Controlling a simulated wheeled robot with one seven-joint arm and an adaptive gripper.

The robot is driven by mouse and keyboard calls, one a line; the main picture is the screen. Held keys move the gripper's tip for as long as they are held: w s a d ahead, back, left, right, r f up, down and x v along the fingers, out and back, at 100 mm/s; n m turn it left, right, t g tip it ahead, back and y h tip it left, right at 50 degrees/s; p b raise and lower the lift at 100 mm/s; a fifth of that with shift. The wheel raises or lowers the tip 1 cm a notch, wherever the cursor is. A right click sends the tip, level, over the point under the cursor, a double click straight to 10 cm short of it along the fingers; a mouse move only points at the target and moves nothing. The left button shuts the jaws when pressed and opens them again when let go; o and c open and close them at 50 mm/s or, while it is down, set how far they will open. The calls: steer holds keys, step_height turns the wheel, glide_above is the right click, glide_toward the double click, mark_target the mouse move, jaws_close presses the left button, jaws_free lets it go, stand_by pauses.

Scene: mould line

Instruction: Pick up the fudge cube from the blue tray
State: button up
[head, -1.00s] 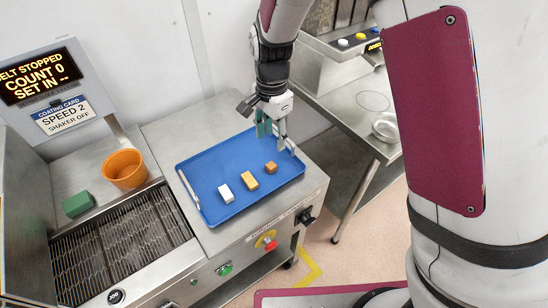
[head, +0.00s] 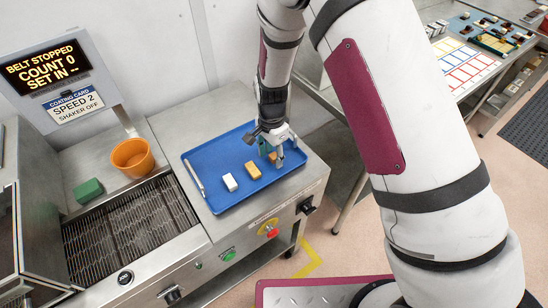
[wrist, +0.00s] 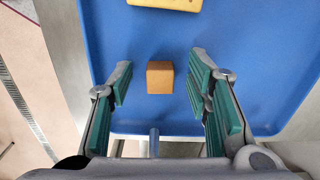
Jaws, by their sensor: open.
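The fudge cube (head: 272,157), a small brown cube, lies on the blue tray (head: 222,196) at its right side, partly hidden by my gripper (head: 271,153) in the head view. In the wrist view the cube (wrist: 160,78) sits between the two open green-padded fingers of my gripper (wrist: 159,82), with a gap on each side. Neither finger touches it. The blue tray (wrist: 240,30) fills most of the wrist view.
An orange cup (head: 132,157) and green block (head: 89,190) stand near the wire belt (head: 135,235).

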steer(key=shift+f, duration=0.15)
steer(key=c, duration=0.9)
